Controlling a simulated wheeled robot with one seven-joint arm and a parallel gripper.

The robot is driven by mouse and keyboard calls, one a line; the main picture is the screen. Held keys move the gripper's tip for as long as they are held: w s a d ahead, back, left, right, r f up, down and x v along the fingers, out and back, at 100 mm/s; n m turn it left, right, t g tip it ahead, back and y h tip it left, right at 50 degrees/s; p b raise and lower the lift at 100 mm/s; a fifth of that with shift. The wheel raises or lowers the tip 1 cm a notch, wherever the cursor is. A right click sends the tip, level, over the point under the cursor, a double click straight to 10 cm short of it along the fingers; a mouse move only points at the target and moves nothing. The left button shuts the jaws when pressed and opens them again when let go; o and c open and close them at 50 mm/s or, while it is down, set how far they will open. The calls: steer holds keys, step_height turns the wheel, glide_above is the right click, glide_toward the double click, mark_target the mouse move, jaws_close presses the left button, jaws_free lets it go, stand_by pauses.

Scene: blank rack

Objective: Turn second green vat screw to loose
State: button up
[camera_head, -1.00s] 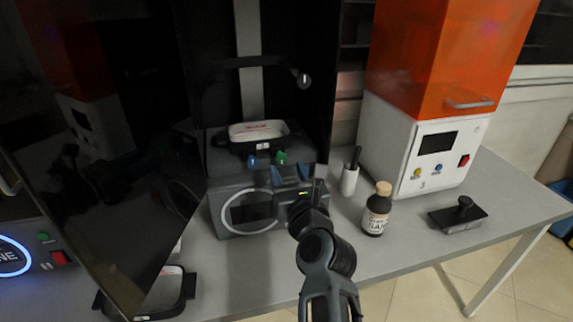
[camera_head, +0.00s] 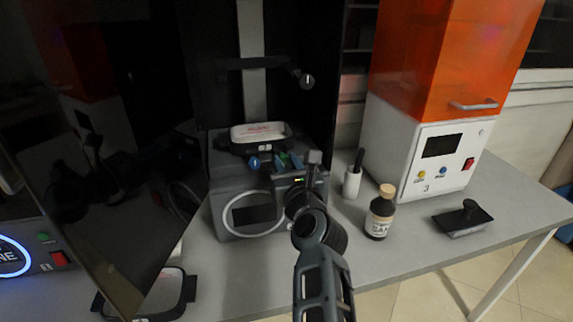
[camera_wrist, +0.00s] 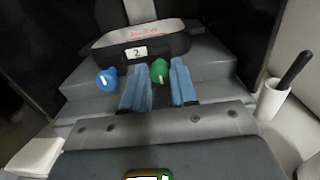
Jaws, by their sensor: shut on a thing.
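The green vat screw (camera_wrist: 158,70) sits at the front of the resin vat, with a pale mark on its face. The vat (camera_wrist: 165,46) is a black-rimmed tray labelled 2 on the grey printer. My gripper (camera_wrist: 158,84) has its two blue fingers on either side of the green screw and is shut on it. The blue screw (camera_wrist: 107,80) is to the left, apart from the fingers. In the head view my gripper (camera_head: 290,161) is at the printer's front top edge; the green screw (camera_head: 281,159) is partly hidden there.
A dark bottle (camera_head: 379,214) and a white cup (camera_head: 352,182) with a dark handle stand right of the printer. A white and orange machine (camera_head: 437,160) is behind them. A dark open panel (camera_head: 110,180) is at the left.

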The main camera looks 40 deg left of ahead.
jaws_close()
